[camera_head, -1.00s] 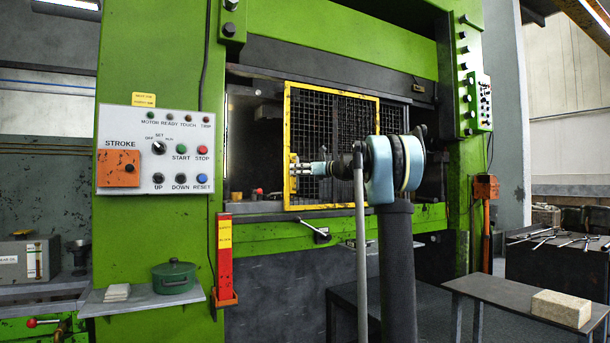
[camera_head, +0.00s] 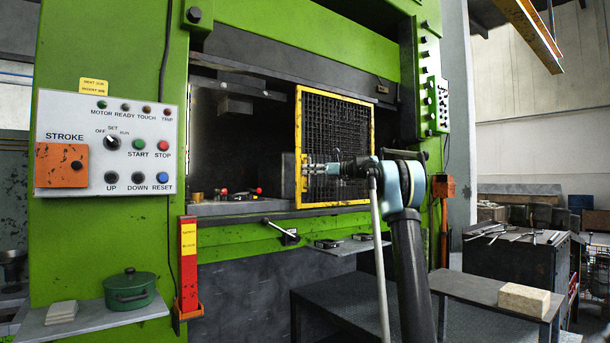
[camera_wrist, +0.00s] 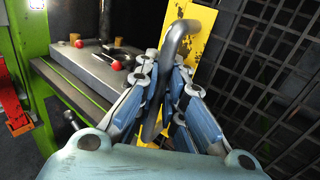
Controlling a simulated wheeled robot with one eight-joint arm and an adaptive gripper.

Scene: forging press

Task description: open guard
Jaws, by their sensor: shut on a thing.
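The guard (camera_head: 341,105) is a yellow-framed black mesh panel on the front of the green press. It stands at the right part of the press opening, and the left part of the opening is uncovered. My gripper (camera_head: 314,168) is at the guard's left frame edge. In the wrist view my gripper (camera_wrist: 165,95) is shut on the guard's grey bent-bar handle (camera_wrist: 181,32), beside the yellow frame (camera_wrist: 200,35). The handle's lower part is partly hidden between the fingers.
Inside the opening lies a grey die plate (camera_wrist: 95,65) with red-knobbed parts. A lever (camera_head: 280,231) sticks out below the opening. A red safety block (camera_head: 188,265) stands at the left. A bench with a tan brick (camera_head: 524,299) is at the right.

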